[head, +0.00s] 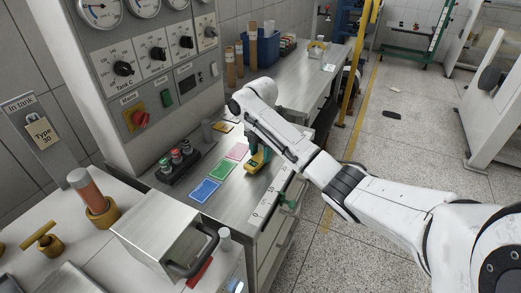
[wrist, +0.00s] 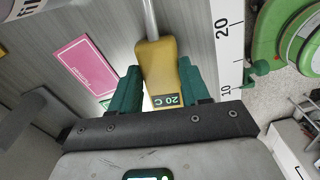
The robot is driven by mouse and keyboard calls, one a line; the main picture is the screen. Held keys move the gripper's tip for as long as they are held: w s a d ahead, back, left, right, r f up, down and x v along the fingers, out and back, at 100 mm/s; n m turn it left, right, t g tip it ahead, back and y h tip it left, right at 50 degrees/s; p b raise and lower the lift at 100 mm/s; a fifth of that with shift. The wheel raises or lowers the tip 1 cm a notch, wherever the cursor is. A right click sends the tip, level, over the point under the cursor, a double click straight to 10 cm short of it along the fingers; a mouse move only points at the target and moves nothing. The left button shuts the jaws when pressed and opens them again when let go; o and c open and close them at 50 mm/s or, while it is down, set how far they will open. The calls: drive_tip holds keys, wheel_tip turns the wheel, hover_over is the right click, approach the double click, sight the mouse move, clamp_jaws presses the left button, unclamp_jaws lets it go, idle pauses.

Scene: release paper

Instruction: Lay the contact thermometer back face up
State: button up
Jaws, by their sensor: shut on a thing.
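The contact thermometer (wrist: 158,68) is yellow with a thin metal probe, which runs up to the top edge of the wrist view. Its small display, reading 20 C, faces the wrist camera. My gripper (wrist: 160,88) has teal fingers on both sides of the yellow body and is shut on it. In the head view my gripper (head: 257,143) reaches down over the steel bench (head: 231,199), with the yellow thermometer (head: 256,161) under the fingers near the front edge. I cannot tell whether the thermometer touches the bench.
Pink (head: 237,151), green (head: 222,169) and blue (head: 204,191) cards lie left of the gripper. A scale strip (head: 265,203) runs along the bench's front edge. A button box (head: 177,164) stands behind the cards. A metal box with a black handle (head: 207,253) stands at the near left.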

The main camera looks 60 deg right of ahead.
drive_tip(key=shift+f, duration=0.2)
drive_tip(key=o, duration=1.2)
drive_tip(key=shift+o, duration=0.2)
wheel_tip(320, 180, up, 11)
drive_tip(key=p, duration=0.3)
drive_tip(key=shift+f, duration=0.1)
